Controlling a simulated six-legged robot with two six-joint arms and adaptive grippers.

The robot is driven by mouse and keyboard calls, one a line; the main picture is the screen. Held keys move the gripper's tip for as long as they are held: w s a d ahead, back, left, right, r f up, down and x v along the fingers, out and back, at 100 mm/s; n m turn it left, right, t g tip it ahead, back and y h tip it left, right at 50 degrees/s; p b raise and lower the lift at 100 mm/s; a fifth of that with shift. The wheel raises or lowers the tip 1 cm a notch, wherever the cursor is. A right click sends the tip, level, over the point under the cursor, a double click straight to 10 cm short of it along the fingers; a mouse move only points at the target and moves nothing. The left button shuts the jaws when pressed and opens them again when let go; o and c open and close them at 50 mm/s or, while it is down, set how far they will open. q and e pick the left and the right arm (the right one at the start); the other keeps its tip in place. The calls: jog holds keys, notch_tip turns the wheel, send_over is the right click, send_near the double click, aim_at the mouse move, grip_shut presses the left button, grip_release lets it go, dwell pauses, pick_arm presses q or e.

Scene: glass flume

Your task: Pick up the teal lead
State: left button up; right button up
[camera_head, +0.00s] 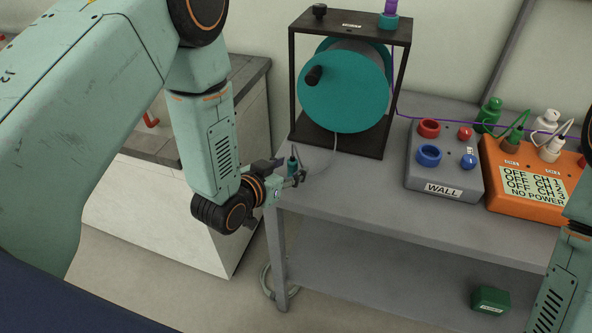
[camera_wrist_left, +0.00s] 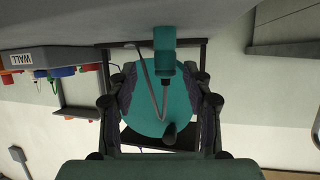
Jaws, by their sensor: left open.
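The teal lead (camera_head: 292,166) stands upright at the left end of the grey bench, a thin grey cable running from it to the reel. My left gripper (camera_head: 299,177) is open right beside it, partly overlapping it in the head view. In the left wrist view the lead (camera_wrist_left: 165,50) shows upside down, between and beyond the spread fingers of my left gripper (camera_wrist_left: 162,85). I cannot tell whether a finger touches it. My right arm shows at the right edge of the head view; its gripper is out of view.
A teal reel (camera_head: 345,88) in a black frame (camera_head: 293,70) stands behind the lead. A grey WALL box (camera_head: 443,172) and an orange box (camera_head: 530,180) with plugs stand to the right on the bench (camera_head: 380,190). The bench front is clear. A green box (camera_head: 490,299) lies below.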

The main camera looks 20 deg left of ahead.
aim_at(290, 167)
pick_arm(q)
jog(key=w+f, duration=0.2)
jog(key=w, duration=0.1)
jog(key=shift+a, duration=0.1)
jog(key=shift+d+r, duration=0.15)
jog(key=shift+d, duration=0.2)
jog(key=shift+c, duration=0.4)
jog(key=shift+a, duration=0.3)
jog(key=c, duration=0.5)
jog(key=shift+d, duration=0.2)
grip_shut()
